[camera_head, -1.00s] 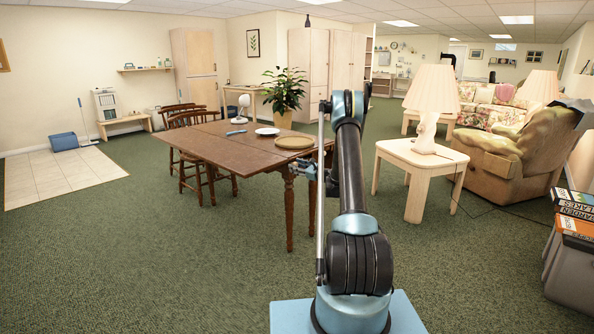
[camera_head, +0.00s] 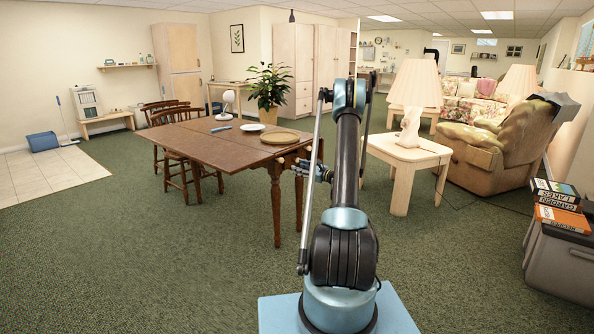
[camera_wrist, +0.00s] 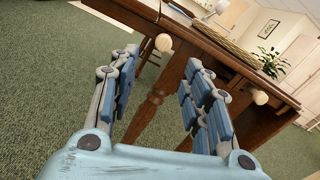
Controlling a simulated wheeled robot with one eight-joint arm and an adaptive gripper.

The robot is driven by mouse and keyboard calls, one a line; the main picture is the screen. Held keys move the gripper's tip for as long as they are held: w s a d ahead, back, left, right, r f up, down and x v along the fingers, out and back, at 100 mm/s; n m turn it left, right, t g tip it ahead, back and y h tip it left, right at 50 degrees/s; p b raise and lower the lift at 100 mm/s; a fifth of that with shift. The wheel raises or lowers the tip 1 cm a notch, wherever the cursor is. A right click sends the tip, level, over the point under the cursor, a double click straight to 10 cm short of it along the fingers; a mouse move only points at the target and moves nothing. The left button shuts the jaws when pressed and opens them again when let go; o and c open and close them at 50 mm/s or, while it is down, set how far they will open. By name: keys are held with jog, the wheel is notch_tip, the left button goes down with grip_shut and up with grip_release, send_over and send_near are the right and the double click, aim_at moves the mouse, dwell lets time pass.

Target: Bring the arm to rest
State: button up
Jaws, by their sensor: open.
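My arm rises in the middle of the head view and reaches away from me. My gripper (camera_head: 311,170) is partly hidden behind the arm, near the right end of the brown wooden table (camera_head: 195,148). In the wrist view my gripper (camera_wrist: 162,62) shows its two blue-padded fingers spread wide, with nothing held between them. The table's side (camera_wrist: 225,68) and a leg stand beyond the fingers, with two round pale knobs on that side. I cannot tell the exact gap between fingers and table.
A side table (camera_head: 404,158) with a lamp stands right of my arm. An armchair (camera_head: 500,145) and a grey bin (camera_head: 562,260) are further right. Carpet is clear at front left.

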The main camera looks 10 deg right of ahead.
jog(key=s+a+r+n+g+h, duration=0.1)
jog(key=s+a+r+n+g, duration=0.2)
jog(key=s+a+r+n, duration=0.35)
jog(key=s+a+r+n+g+h, duration=0.1)
jog(key=s+a+r+n+g, duration=0.25)
jog(key=s+r, duration=0.55)
jog(key=s+a+n+g+h, duration=0.2)
jog(key=s+n+h, duration=0.3)
jog(key=s, duration=1.6)
jog(key=s+d+f+n+g+h, duration=0.1)
jog(key=s+d+f+n, duration=0.1)
jog(key=s, duration=0.7)
jog(key=s+d+f+n+h, duration=0.2)
jog(key=s+d+f+n, duration=0.1)
jog(key=s, duration=0.6)
jog(key=s+d+f+n+g+h, duration=0.1)
jog(key=s+f+n, duration=0.3)
jog(key=s, duration=0.5)
jog(key=shift+d+n+g+h, duration=0.4)
jog(key=shift+d+h, duration=0.1)
jog(key=shift+d, duration=0.35)
jog(key=shift+w, duration=0.1)
